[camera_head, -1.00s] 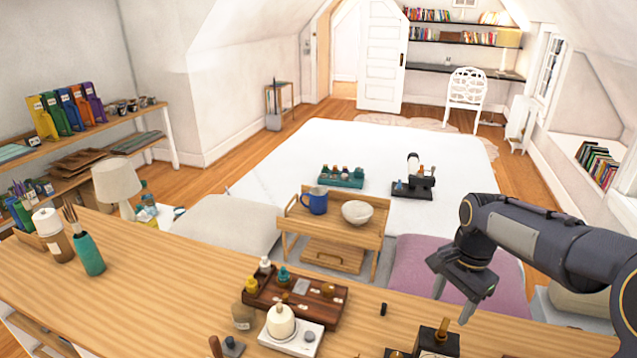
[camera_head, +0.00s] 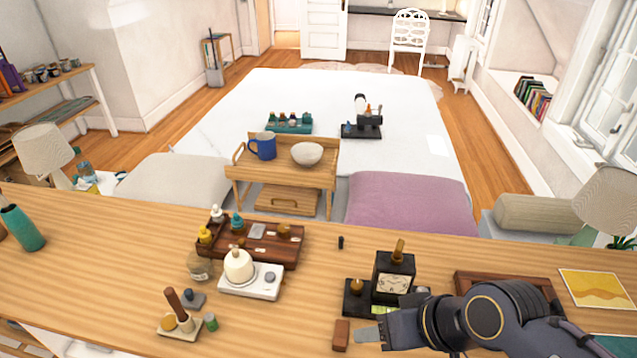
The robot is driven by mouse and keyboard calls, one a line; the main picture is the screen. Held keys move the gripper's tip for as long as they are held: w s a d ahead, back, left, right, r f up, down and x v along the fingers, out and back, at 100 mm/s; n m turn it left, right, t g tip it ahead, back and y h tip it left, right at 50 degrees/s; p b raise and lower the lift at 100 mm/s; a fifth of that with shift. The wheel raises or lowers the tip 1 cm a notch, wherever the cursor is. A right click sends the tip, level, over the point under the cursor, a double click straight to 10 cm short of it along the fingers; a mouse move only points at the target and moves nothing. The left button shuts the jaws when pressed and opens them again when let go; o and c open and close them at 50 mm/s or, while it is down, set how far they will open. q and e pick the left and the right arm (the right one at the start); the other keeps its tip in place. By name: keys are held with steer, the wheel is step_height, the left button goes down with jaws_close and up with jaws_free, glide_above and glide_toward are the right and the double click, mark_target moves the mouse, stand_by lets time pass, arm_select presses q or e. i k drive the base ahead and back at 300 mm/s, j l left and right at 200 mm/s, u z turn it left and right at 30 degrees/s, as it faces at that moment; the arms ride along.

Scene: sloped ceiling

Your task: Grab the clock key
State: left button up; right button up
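A small black clock (camera_head: 393,275) with a white face stands upright on the wooden counter (camera_head: 110,270), right of centre, with a brass-coloured piece (camera_head: 399,250) on its top. A dark base with a round brass knob (camera_head: 357,287) sits at its left. I cannot make out which small part is the clock key. My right gripper (camera_head: 368,335) is low over the counter in front of the clock, pointing left. Its tip is close to a reddish-brown block (camera_head: 341,335). Its fingers overlap from this angle, so its opening is unclear. My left gripper is out of view.
A small black piece (camera_head: 340,242) lies behind the clock's left side. A white scale-like device (camera_head: 250,282) and a dark wooden tray (camera_head: 290,262) stand left. A brown frame (camera_head: 480,278) and a yellow picture (camera_head: 597,288) lie right.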

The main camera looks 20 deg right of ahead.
mark_target(397, 253)
steer(key=z, duration=1.35)
